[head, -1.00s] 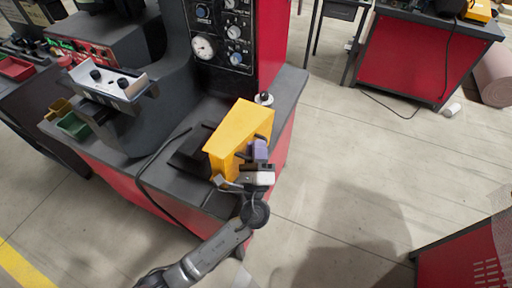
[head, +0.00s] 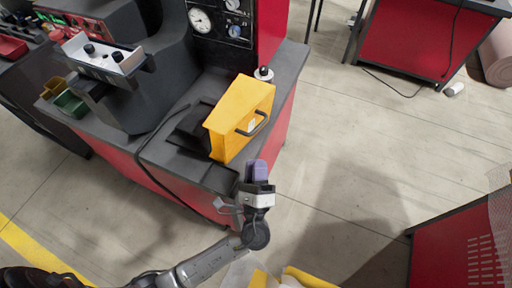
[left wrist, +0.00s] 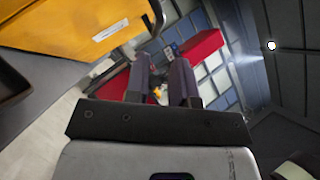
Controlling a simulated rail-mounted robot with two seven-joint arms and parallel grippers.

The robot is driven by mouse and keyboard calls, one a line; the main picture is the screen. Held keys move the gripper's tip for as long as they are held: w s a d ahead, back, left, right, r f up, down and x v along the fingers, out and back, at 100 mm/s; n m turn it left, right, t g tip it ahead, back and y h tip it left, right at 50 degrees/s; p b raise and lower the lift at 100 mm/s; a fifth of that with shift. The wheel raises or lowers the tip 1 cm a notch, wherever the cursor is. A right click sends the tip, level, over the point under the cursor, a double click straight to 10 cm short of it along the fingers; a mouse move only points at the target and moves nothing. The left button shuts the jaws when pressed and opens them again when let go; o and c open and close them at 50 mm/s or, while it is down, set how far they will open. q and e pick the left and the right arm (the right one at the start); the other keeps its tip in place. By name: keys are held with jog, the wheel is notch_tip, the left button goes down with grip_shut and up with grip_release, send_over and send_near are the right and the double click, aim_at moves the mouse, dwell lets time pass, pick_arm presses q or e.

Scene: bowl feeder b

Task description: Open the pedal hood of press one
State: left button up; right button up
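The yellow pedal hood (head: 235,105) stands on the dark bench of the press, with a black bar handle (head: 254,124) on its right-facing side. A dark flat piece (head: 192,124) lies on the bench against its left side; I cannot tell how far the hood is swung. My left gripper (head: 256,168) is just off the bench's front corner, below the handle and apart from it. In the left wrist view its two purple fingers (left wrist: 161,78) are spread with nothing between them. The hood (left wrist: 75,30) and handle (left wrist: 157,14) show there at upper left. My right gripper is not seen.
The press's panel with gauges (head: 222,20) rises behind the hood. A round dark knob (head: 264,73) stands on the bench behind the hood. A black cable (head: 150,160) runs along the bench front. Open floor (head: 350,150) lies to the right; a red cabinet (head: 455,255) stands lower right.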

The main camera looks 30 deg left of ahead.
pick_arm(q)
jog(key=shift+v, duration=1.35)
jog(key=s+a+r+n+g+h+p, duration=0.1)
jog(key=s+a+r+n+g+p, duration=0.4)
jog(key=p, duration=0.7)
jog(key=s+a+r+n+g+h+p, duration=0.25)
jog(key=a+r+n+g+p, duration=0.45)
jog(key=p, duration=0.5)
jog(key=s+d+r+n+g+h+p, duration=0.2)
jog(key=s+d+r+g+h+p, duration=0.15)
jog(key=s+r+p, duration=0.45)
jog(key=s+d+r+n+g+h+p, duration=0.25)
jog(key=s+r+h+p, duration=0.2)
jog(key=r+p, duration=0.75)
jog(key=s+f+b+x, duration=0.1)
jog(key=s+b+x, duration=0.2)
jog(key=b+x, duration=1)
jog(key=s+b+x, duration=0.4)
jog(key=b+x, duration=1)
jog(key=x, duration=0.1)
jog(key=s+f+b+x, duration=0.1)
jog(key=s+b+x, duration=0.2)
jog(key=b+x, duration=1)
notch_tip(320, 180, down, 3)
jog(key=shift+a+r+t+b, duration=0.2)
jog(key=shift+t+b, duration=0.15)
jog(key=shift+t, duration=0.05)
